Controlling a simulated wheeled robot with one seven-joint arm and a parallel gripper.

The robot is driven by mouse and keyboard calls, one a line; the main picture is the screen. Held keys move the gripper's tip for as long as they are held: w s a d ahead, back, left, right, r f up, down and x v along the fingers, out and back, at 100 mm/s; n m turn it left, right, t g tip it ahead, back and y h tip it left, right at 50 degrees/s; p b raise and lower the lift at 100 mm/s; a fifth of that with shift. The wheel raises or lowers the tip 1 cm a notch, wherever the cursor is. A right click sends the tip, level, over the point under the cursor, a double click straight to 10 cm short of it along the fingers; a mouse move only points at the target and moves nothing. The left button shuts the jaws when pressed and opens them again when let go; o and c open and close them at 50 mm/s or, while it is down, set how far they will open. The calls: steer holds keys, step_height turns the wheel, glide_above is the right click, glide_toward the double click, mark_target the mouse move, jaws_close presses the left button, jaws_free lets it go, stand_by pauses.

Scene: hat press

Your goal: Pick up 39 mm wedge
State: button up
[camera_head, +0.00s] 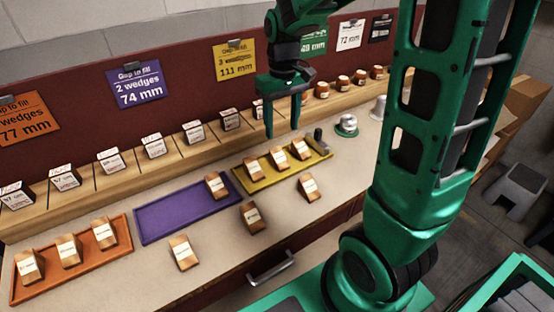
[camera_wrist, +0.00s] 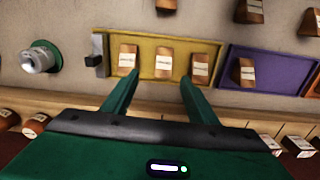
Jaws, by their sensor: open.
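Several brown wedges with white labels are in view, but the print is too small to tell which is the 39 mm wedge. Three loose wedges lie on the bench: a right one (camera_head: 308,187), a middle one (camera_head: 252,216) and a left one (camera_head: 183,253). Three more wedges (camera_head: 278,158) sit in the yellow tray (camera_head: 256,186), and one wedge (camera_head: 216,185) sits at the right end of the purple tray (camera_head: 175,216). My gripper (camera_head: 282,131) is open and empty above the far side of the yellow tray. In the wrist view its fingers (camera_wrist: 159,77) point towards the yellow-tray wedges.
An orange tray (camera_head: 80,277) with three wedges lies at left. A row of labelled blocks (camera_head: 154,145) and round pieces (camera_head: 343,83) lines the back ledge. A dark stop (camera_head: 318,137) stands at the yellow tray's end, with a green-based silver device (camera_head: 347,125) beside it.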

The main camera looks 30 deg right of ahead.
steer(key=shift+w+a+f, duration=0.45)
steer(key=shift+w+f, duration=0.05)
steer(key=shift+w, duration=0.15)
glide_above(278, 153)
steer(key=f, duration=0.5)
steer(key=shift+w, duration=0.3)
steer(key=shift+s+f, duration=0.2)
steer(key=shift+f, duration=1.15)
steer(key=shift+s+f, duration=0.15)
steer(key=shift+f, duration=1.15)
steer(key=c, duration=1.1)
